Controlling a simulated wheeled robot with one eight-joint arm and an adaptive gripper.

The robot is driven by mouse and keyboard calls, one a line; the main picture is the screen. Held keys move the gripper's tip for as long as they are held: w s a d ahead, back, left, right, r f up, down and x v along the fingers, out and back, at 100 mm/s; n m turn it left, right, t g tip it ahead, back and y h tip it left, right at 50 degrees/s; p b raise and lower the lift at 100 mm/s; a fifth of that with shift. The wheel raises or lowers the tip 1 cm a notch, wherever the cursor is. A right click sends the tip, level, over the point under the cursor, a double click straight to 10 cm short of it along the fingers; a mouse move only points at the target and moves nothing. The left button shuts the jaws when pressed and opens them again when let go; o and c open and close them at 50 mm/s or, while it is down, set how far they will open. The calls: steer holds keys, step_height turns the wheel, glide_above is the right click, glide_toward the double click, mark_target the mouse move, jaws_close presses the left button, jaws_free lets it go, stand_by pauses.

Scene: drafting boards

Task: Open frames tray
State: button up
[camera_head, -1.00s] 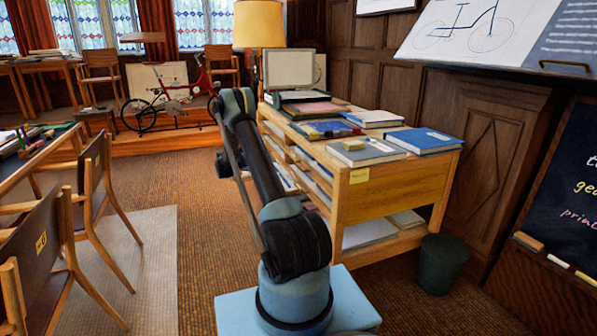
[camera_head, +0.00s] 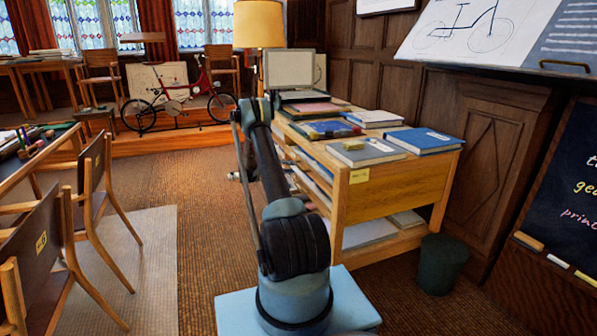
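A wooden cabinet (camera_head: 400,192) stands right of my arm, with open shelf slots along its left side holding papers or flat trays. A yellow label (camera_head: 359,176) is on its near corner, too small to read. I cannot tell which slot or tray is the frames tray; my arm hides part of that side. The tip of my gripper (camera_head: 235,176) seems to show low behind my forearm, left of the cabinet and apart from it. Its fingers are too small and hidden to tell open from shut.
Books and folders, including a blue book (camera_head: 425,140), lie on the cabinet top. A dark green bin (camera_head: 441,264) stands at its near right corner. Chairs (camera_head: 45,255) and a desk are at the left. A red bicycle (camera_head: 180,100) stands behind. Carpet between is clear.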

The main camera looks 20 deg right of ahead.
mark_target(299, 167)
steer(key=x, duration=0.5)
steer(key=shift+d+f, duration=0.1)
steer(key=shift+d, duration=0.2)
jaws_close()
